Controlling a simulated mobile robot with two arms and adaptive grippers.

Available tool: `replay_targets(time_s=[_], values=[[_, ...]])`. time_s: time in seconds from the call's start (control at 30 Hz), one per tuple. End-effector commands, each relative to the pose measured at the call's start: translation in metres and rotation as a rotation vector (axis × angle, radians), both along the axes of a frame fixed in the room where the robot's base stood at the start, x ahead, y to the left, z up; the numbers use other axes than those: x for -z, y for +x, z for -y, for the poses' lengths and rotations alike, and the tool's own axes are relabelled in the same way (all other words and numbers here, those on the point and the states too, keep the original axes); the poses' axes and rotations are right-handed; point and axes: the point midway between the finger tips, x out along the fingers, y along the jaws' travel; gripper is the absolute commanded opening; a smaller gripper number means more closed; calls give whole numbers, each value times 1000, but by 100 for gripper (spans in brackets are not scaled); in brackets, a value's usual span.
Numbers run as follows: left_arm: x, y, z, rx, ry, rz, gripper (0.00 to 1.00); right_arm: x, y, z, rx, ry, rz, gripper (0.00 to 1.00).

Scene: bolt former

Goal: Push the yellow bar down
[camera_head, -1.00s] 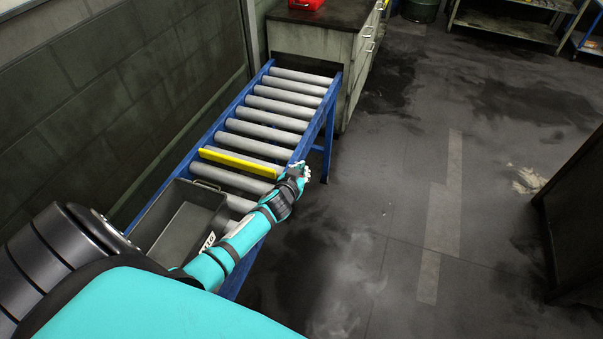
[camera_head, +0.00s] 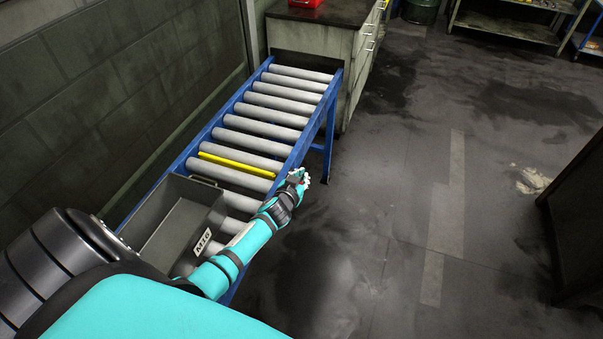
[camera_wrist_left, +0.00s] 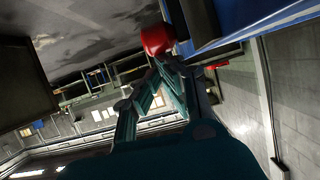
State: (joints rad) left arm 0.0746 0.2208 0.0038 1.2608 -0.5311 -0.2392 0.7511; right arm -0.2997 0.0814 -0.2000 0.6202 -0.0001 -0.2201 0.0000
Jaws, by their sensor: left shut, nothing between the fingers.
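The yellow bar (camera_head: 237,164) lies low across the roller conveyor, between two grey rollers, with only a thin strip showing. My left gripper (camera_head: 303,177) is at the conveyor's right side rail, to the right of the bar's right end and apart from it. In the left wrist view its fingers (camera_wrist_left: 160,66) come together at the tips, shut and empty. The bar cannot be made out in the wrist view. My right gripper is not in view.
A grey bin (camera_head: 213,215) with a white label sits on the rollers on the near side of the bar. The blue conveyor rail (camera_head: 318,115) runs up to a cabinet (camera_head: 345,60). The floor to the right is clear. A red rounded object (camera_wrist_left: 157,40) is beyond the fingertips.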

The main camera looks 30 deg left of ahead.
Motion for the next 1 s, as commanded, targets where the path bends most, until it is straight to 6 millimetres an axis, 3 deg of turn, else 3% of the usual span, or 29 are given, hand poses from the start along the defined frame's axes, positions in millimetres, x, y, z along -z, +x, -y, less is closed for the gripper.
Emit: replay_targets(time_s=[0.33, 0.47, 0.6, 0.67, 1.0], values=[[-3, -2, 0, -2, -3, -9, 0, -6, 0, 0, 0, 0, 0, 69], [-22, 3, -1, -2, -3, -5, 0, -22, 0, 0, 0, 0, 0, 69], [-54, 11, -4, -1, -2, -2, 0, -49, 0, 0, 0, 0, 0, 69], [-45, -8, 1, 1, -1, -8, 0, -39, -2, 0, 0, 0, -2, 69], [-71, -66, 16, 0, -2, -4, 0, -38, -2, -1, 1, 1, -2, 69]])
